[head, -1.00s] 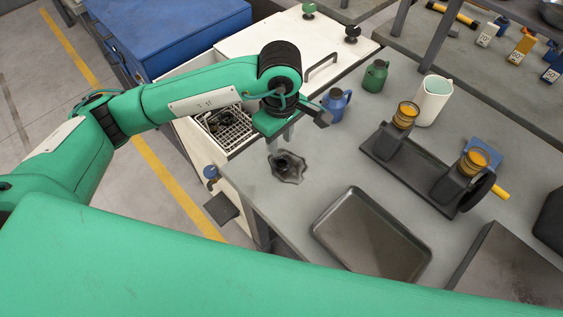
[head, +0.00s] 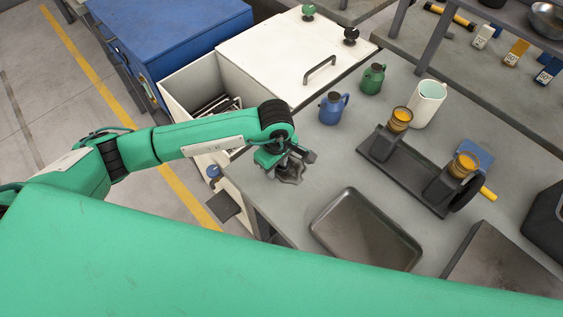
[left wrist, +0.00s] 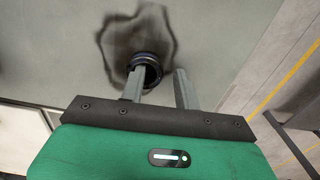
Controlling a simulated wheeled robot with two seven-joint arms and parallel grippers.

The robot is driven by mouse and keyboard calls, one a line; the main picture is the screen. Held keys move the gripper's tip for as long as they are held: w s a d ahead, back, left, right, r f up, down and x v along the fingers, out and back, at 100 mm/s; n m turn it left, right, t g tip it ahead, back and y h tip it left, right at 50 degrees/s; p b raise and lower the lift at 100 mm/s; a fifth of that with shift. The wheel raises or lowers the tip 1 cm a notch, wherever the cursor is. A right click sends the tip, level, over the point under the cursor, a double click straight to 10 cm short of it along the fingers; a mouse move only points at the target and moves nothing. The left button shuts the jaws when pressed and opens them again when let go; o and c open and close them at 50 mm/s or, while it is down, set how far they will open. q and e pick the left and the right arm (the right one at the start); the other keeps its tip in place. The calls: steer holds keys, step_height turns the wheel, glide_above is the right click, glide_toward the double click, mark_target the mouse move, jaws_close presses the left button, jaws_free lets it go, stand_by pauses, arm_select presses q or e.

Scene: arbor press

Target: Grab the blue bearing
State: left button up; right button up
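A dark ring with a faint bluish rim, which looks like the blue bearing (left wrist: 150,62), lies on a dark irregular patch (left wrist: 108,38) on the grey table in the left wrist view. In the head view my left gripper (head: 297,163) is low over that patch, near the table's left edge, and hides the ring. In the left wrist view the left gripper (left wrist: 160,88) has its two fingers apart with nothing held between them. One finger overlaps the ring in the picture; I cannot tell whether it touches. My right gripper is not in view.
A metal tray (head: 318,222) lies in front of the patch. A blue jug (head: 331,109), green jug (head: 372,79) and white pitcher (head: 428,103) stand behind. A black stand (head: 407,178) with two orange-topped parts is to the right. An open drawer (head: 178,93) is at the left.

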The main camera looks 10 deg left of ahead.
arm_select(q)
jaws_close()
